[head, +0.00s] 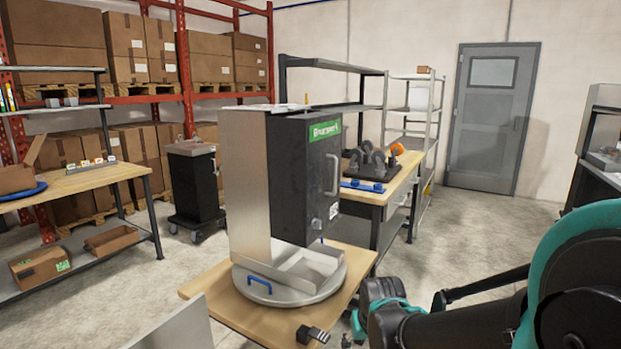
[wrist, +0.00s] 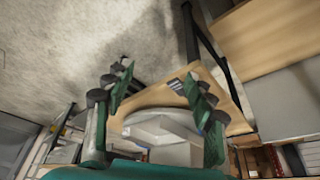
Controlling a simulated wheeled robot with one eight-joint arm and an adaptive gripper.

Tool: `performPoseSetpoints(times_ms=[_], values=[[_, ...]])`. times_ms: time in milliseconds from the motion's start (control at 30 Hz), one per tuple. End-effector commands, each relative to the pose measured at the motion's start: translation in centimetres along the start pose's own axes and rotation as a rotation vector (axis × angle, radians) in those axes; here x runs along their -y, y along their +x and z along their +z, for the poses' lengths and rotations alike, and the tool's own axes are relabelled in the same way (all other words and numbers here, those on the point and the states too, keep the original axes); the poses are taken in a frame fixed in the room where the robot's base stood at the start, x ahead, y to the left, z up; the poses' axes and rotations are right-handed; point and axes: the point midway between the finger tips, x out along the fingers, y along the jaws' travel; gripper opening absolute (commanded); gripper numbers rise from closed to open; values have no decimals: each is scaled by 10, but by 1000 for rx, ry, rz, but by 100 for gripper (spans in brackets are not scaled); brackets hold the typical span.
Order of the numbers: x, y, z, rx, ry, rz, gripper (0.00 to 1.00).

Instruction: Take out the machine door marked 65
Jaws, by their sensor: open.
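The machine (head: 250,180) is a tall silver-sided unit on a round turntable (head: 315,290) with a blue handle. Its black door (head: 295,165) has a green label, a vertical grey handle (head: 332,175), a round knob (head: 316,223) and a small white tag. The door looks shut. I cannot read the number 65 on it. My gripper (wrist: 158,84) is open and empty in the wrist view, its green-padded fingers apart, with the pale turntable (wrist: 150,112) beyond them. In the head view my wrist is low at the right of the table, apart from the door.
The turntable stands on a wooden table (head: 215,289) with a small black block (head: 312,335) at its front edge. A workbench (head: 385,192) with a blue-knobbed bar stands behind. A left bench (head: 80,180) holds cartons. Floor (head: 470,235) on the right is clear.

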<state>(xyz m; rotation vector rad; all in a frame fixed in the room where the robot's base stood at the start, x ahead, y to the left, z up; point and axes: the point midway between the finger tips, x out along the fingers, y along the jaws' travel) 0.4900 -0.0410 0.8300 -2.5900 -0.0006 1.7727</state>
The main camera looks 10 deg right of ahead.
Motion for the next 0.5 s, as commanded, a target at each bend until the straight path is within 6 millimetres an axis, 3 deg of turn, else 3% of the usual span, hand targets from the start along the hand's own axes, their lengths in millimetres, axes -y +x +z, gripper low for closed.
performPoseSetpoints(times_ms=[333,500], values=[[0,0,0,0,1,-1,55],[-8,-1,-13,-33,-28,27,35]])
